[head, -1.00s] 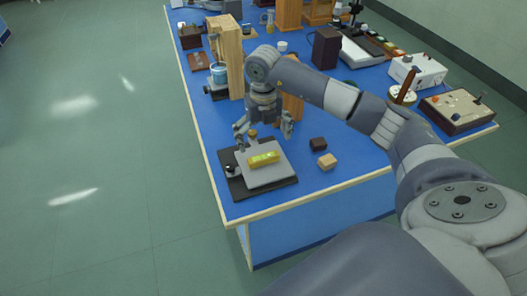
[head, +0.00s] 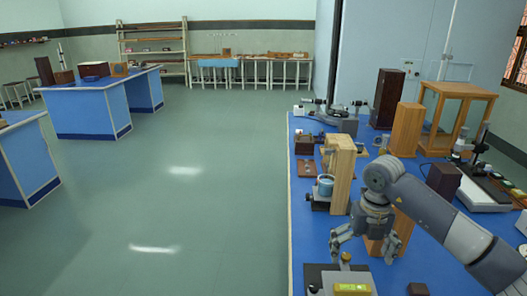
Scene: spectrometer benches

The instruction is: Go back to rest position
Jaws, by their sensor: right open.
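My right gripper (head: 363,248) hangs open and empty over the blue bench (head: 305,240) at the lower right of the head view, fingers pointing down. Below it is a grey and black plate device (head: 318,272), cut off by the bottom edge. A yellow-green block (head: 352,289) lies on its top. The gripper looks apart from the block. My right arm comes in from the right edge. My left gripper is not in view.
Other blue benches (head: 88,110) are at the far left. The green floor (head: 185,200) between is clear.

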